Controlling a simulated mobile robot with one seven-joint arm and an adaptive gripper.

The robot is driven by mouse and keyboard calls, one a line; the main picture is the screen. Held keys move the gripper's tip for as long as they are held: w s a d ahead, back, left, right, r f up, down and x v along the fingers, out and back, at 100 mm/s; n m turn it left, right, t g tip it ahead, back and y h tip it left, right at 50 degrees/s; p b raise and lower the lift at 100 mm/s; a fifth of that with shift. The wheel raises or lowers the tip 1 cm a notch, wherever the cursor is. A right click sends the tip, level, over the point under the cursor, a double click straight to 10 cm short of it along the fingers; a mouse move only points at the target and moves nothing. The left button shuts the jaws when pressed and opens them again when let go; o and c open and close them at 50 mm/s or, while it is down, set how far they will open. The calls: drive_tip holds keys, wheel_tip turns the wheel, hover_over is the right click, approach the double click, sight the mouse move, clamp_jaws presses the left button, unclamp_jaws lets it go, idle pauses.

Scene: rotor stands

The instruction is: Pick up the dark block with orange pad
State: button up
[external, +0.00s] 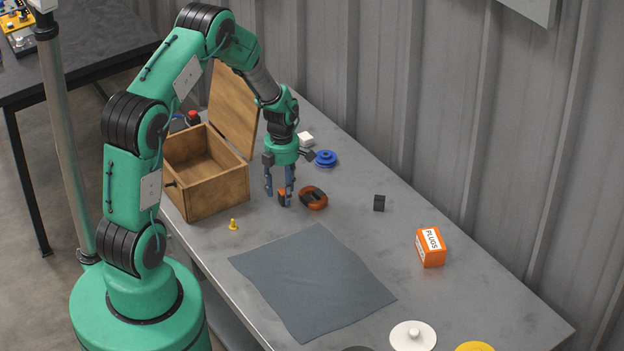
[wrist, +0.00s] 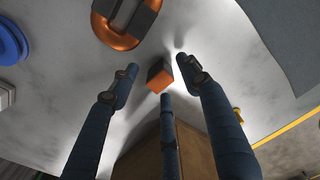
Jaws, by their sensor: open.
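A small block with a dark face and an orange face (wrist: 160,76) sits on the grey table in the wrist view. In the external view only a bit of its orange (external: 282,192) shows between the fingers, which partly hide it. My gripper (external: 279,200) points down with its three dark fingers apart around the block. In the wrist view my gripper (wrist: 161,77) has its fingertips spread about the block, with gaps between them and it. Whether any finger touches it is unclear. A plain dark block (external: 379,203) stands alone farther right.
An orange ring-shaped part with a dark bar (external: 313,198) lies close beside my gripper. An open wooden box (external: 222,190) stands left, with a blue knob (external: 326,158) behind. A yellow peg (external: 233,225), grey mat (external: 315,280) and orange PLUGS box (external: 430,248) are nearer.

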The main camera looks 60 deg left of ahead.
sight(283, 191)
idle(0.5)
clamp_jaws()
drive_tip(key=shift+r, duration=0.2)
drive_tip(key=shift+r, duration=0.5)
wheel_tip(283, 191, up, 2)
drive_tip(key=shift+r+p, duration=0.15)
drive_tip(key=shift+p, duration=0.45)
drive_tip(key=s+d+p, duration=0.1)
drive_tip(key=s+d, duration=0.2)
drive_tip(key=s, duration=0.4)
drive_tip(key=s+d+r+p, duration=0.1)
drive_tip(key=s+d, duration=0.3)
drive_tip(key=s, duration=0.3)
drive_tip(key=shift+s+d+r, duration=0.15)
drive_tip(key=shift+r, duration=0.05)
